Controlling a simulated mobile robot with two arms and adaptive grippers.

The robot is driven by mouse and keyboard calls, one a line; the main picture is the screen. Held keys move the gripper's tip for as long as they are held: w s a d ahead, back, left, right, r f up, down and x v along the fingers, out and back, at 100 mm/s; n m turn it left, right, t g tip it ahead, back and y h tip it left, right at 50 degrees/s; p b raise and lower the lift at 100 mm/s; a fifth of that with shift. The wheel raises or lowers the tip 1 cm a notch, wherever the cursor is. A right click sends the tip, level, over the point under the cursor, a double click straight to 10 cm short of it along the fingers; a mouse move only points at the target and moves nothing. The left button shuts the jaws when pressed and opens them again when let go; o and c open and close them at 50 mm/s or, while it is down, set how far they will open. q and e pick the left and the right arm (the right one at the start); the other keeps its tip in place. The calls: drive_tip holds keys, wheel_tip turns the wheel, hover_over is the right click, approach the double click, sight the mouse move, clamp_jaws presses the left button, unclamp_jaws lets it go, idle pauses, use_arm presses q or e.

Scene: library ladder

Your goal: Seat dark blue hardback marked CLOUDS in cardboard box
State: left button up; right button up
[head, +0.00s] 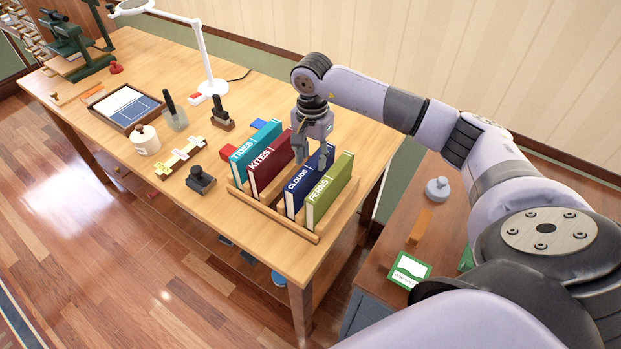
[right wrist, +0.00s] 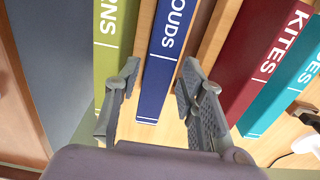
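The dark blue hardback marked CLOUDS (head: 295,192) stands upright in a wooden rack (head: 268,216) on the table, between the red KITES book (head: 262,172) and the green FERNS book (head: 324,196). My right gripper (head: 311,158) is over the rack at the blue book's upper rear part. In the right wrist view the open right gripper (right wrist: 160,80) has one finger on each side of the blue book (right wrist: 163,75), with gaps visible. I cannot tell whether either finger touches it. I do not see a cardboard box. My left gripper is out of view.
The teal TIDES book (head: 243,150) stands at the rack's left end. A dark stamp (head: 200,181), a white pot (head: 146,141) and a lamp (head: 208,60) stand on the table (head: 240,255). A lower brown surface (head: 385,284) at right holds a green-edged card (head: 409,271).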

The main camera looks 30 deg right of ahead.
sight(310, 165)
drive_tip(key=f, duration=0.1)
drive_tip(key=f+p, duration=0.1)
drive_tip(key=f, duration=0.1)
drive_tip(key=shift+s+a+f, duration=0.15)
drive_tip(key=shift+a+f, duration=0.1)
drive_tip(key=shift+f, duration=0.4)
drive_tip(key=c, duration=0.9)
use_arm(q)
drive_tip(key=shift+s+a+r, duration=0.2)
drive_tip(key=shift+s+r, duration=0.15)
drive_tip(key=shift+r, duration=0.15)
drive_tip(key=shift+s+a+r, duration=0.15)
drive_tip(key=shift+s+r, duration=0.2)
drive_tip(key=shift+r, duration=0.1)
use_arm(e)
clamp_jaws()
drive_tip(key=shift+r, duration=0.1)
